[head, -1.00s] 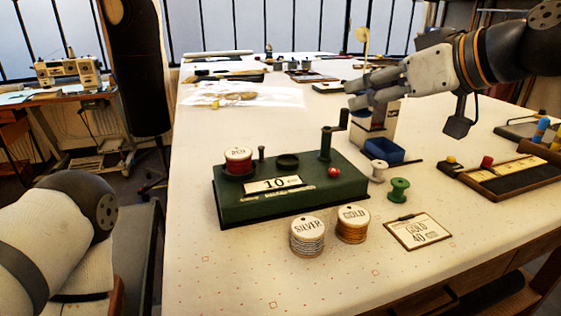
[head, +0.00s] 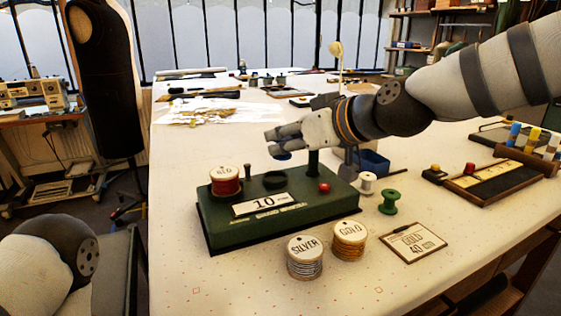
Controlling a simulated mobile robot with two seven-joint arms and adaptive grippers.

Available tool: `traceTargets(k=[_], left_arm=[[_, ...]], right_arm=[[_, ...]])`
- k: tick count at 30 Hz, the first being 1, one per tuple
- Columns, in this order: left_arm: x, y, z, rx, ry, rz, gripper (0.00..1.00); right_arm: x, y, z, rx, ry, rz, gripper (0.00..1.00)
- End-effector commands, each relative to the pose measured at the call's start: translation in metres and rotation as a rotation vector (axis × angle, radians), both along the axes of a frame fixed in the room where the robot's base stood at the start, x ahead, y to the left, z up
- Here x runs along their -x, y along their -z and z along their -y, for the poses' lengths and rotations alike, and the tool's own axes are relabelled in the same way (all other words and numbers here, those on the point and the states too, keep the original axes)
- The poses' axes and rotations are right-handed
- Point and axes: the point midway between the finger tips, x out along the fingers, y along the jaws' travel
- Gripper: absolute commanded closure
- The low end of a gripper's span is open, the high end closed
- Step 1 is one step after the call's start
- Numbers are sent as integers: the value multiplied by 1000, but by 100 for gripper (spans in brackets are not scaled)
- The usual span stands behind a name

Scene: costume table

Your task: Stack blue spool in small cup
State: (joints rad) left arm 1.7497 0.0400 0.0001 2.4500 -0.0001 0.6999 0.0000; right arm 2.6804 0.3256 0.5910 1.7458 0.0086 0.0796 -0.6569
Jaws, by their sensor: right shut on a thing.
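My right gripper (head: 274,142) is shut on the blue spool (head: 283,156), of which only a small dark blue part shows below the fingers. It holds the spool in the air above the green box (head: 225,232). The small cup (head: 275,180) appears as a low, dark round holder on top of this box, just below the gripper. The cup and the spool are apart. My left gripper is out of view; only part of my left arm shows at the lower left.
A red spool (head: 225,182) and a thin post (head: 248,173) stand on the green box left of the cup. Silver (head: 304,258) and gold (head: 349,241) spools stand in front. White (head: 367,183) and green (head: 388,202) spools, a card (head: 413,243) and a blue bin (head: 374,163) are to the right.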

Motion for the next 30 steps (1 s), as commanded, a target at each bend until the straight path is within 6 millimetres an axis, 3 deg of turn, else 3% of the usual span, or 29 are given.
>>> traceTargets(k=[5,11,25,26,27,28,30], left_arm=[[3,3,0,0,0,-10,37],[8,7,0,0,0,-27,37],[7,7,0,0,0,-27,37],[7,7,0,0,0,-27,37],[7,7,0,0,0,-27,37],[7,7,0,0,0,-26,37],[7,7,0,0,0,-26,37]], right_arm=[[-5,13,-10,1,0,1,85],[-7,48,-13,-1,0,-1,85],[-6,53,-13,0,1,4,85],[-6,53,-13,0,1,5,65],[-6,52,-13,0,1,5,56],[-6,52,-13,0,1,5,50],[-6,52,-13,0,1,5,50]])
